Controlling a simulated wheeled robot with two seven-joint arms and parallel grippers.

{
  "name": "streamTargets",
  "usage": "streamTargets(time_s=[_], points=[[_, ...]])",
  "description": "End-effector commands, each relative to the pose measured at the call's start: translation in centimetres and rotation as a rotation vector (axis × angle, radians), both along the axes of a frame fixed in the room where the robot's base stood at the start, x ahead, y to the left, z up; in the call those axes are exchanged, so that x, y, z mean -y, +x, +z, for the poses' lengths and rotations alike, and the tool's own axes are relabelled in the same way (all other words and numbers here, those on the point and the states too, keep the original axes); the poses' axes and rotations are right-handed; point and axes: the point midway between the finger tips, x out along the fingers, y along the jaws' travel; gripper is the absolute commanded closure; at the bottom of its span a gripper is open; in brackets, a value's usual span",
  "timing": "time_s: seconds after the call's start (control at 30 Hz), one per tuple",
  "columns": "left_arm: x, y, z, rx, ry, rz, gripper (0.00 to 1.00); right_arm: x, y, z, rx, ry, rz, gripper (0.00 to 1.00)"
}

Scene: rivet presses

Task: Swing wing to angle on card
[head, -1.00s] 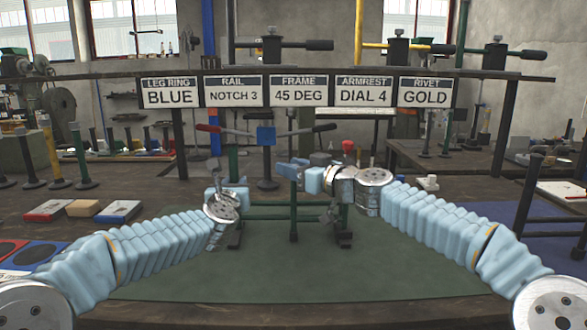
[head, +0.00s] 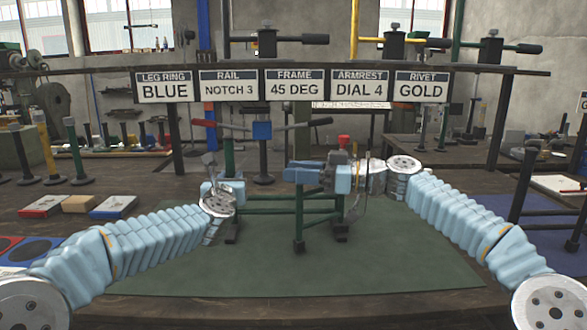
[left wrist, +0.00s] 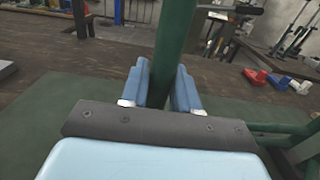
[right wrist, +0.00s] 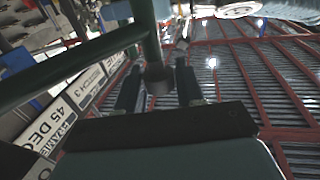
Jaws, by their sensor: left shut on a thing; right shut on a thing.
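A green tubular frame (head: 262,211) stands on the green mat in the head view. Its wing (head: 299,218) has a post with a foot on the mat, nearer to me than the frame's rear feet. My right gripper (head: 303,173) is shut on the upper part of this post, its blue fingers pointing left; the right wrist view shows the post's end (right wrist: 158,78) between them. My left gripper (head: 226,189) is shut on the frame's left post, seen in the left wrist view (left wrist: 172,45). The frame card (head: 294,86) reads 45 DEG.
Other cards hang beside it, including rail (head: 229,87) and armrest (head: 360,88). A press with red and black handles (head: 262,131) stands behind the frame. Red, tan and blue blocks (head: 80,204) lie at left. The front of the green mat (head: 300,276) is clear.

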Motion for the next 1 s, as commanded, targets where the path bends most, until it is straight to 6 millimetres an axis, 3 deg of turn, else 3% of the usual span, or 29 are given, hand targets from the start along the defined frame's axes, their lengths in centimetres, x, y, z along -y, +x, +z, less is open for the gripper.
streamTargets(time_s=[0.4,0.93,0.97,1.0], points=[[-0.1,0.0,0.1,0.002,-0.003,0.002,1.0,1.6,-1.8,0.1,0.002,0.002,0.191,1.0],[-0.1,0.0,0.1,0.002,-0.002,0.003,1.0,1.8,-2.1,0.0,0.001,0.0,0.218,1.0],[-0.1,0.0,0.1,0.002,-0.002,0.003,1.0,1.8,-2.1,0.0,0.001,0.0,0.218,0.61],[-0.1,0.0,0.1,0.002,-0.002,0.003,1.0,1.8,-2.1,0.0,0.001,0.0,0.218,0.55]])
